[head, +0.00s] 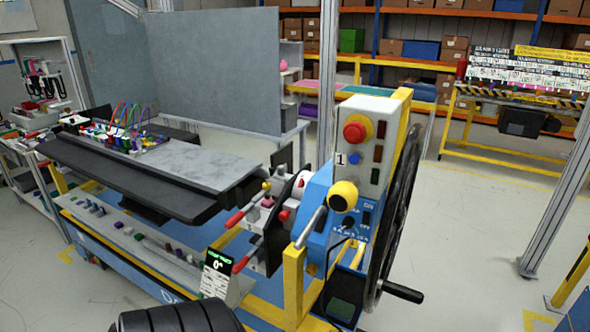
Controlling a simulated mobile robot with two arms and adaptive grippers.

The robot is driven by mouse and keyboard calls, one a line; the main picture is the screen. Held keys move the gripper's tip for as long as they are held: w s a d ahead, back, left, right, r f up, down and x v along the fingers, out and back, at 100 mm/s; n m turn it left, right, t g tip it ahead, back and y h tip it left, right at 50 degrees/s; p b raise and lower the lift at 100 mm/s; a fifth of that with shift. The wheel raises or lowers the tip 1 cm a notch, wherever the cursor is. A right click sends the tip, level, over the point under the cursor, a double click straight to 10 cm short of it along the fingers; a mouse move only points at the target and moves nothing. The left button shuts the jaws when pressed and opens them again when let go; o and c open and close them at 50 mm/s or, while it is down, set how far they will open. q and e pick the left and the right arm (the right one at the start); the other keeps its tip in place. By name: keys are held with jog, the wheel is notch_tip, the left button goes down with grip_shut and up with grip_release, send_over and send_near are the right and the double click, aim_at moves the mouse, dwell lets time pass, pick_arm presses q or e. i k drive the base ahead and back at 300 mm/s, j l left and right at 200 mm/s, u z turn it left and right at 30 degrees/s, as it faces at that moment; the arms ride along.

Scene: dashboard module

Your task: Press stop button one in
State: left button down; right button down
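A red mushroom stop button (355,131) on a yellow round base sits near the top of a light grey upright panel (366,105). A white label with the number 1 (340,158) is below it to the left. A blue button (354,159) sits just under the red one. I cannot tell from this view whether the red button is pressed in; its cap stands out from the yellow base. Neither of my grippers shows in the head view, and nothing covers the button.
Red-handled levers (248,208) are to the left. Open floor (470,240) lies to the right.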

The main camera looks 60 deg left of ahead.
aim_at(353, 134)
jog(key=u, duration=2.5)
